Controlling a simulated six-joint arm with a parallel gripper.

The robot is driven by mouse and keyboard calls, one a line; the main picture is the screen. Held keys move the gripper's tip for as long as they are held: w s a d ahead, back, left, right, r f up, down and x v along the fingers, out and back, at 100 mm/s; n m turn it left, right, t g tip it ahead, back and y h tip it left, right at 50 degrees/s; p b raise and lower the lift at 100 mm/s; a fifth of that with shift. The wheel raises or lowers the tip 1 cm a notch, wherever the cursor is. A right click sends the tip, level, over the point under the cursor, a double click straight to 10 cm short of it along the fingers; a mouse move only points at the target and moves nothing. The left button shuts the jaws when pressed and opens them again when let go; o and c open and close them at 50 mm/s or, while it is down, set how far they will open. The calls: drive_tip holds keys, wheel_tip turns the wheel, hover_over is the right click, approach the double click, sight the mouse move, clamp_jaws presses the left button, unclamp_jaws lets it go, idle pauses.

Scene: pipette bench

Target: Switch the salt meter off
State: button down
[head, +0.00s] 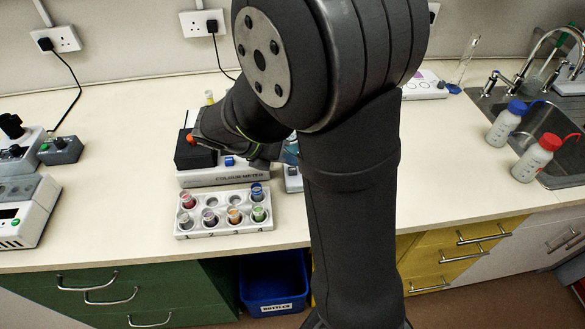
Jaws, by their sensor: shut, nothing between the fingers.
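No readable label marks the salt meter. A pale device (293,182), mostly hidden behind my arm, stands just right of the colour meter (225,177); I cannot tell whether it is the salt meter. A white unit with purple marks (424,88) lies farther back, right of my arm, partly hidden. My gripper (264,158) is shut and empty, low over the right part of the colour meter, near the pale device. Its fingertips are hard to make out, and I cannot tell whether it touches anything.
A numbered rack (222,228) with coloured vials stands in front of the colour meter. Other instruments (27,207) stand at the left. Blue-capped (506,124) and red-capped (537,158) bottles stand by the sink (545,120). The bench front right of my arm is clear.

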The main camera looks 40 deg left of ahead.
drive_tip(key=shift+r, duration=0.1)
drive_tip(key=shift+r, duration=2.4)
wheel_tip(320, 180, up, 4)
drive_tip(key=shift+f, duration=0.1)
drive_tip(key=shift+f, duration=0.1)
